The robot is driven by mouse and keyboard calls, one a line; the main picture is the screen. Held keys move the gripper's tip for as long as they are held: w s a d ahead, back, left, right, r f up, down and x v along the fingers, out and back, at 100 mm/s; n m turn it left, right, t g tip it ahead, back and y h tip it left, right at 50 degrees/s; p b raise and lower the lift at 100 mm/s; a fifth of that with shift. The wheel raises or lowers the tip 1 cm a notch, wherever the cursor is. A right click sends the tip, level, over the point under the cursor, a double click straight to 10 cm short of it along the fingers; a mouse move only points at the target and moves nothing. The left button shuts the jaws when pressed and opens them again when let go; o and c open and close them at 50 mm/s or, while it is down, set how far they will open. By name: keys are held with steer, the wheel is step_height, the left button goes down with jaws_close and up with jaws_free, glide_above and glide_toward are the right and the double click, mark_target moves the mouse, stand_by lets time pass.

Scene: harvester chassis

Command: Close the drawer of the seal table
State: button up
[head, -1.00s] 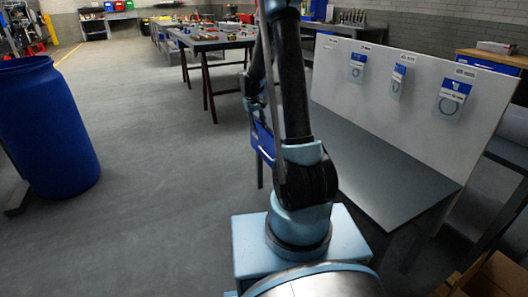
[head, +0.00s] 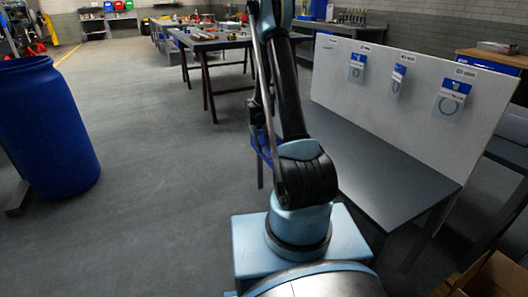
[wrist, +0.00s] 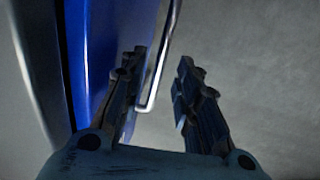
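The seal table (head: 385,180) is a dark grey bench with a white back panel, right of my arm in the head view. Its blue drawer (head: 264,157) shows at the table's left side, partly hidden behind my arm. In the wrist view the blue drawer front (wrist: 112,40) stands at the left, with a bent metal handle (wrist: 166,50). My gripper (wrist: 160,75) is open, and the handle's lower end lies between its fingers, close to the left one. I cannot tell how far out the drawer is.
Sealed packets with rings (head: 452,97) hang on the white panel (head: 420,85). A blue barrel (head: 45,130) stands at the left. Another worktable (head: 215,42) with parts is behind. A cardboard box (head: 490,275) sits at the lower right. The floor between barrel and table is clear.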

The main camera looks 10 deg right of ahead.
steer(key=shift+d+f, duration=0.15)
steer(key=shift+f, duration=0.8)
steer(key=shift+c, duration=0.4)
jaws_close()
steer(key=shift+w+d, duration=0.3)
steer(key=shift+d, duration=0.4)
steer(key=shift+w+d, duration=0.2)
steer(key=shift+d, duration=0.4)
steer(key=shift+o, duration=0.4)
jaws_free()
steer(key=shift+d, duration=0.1)
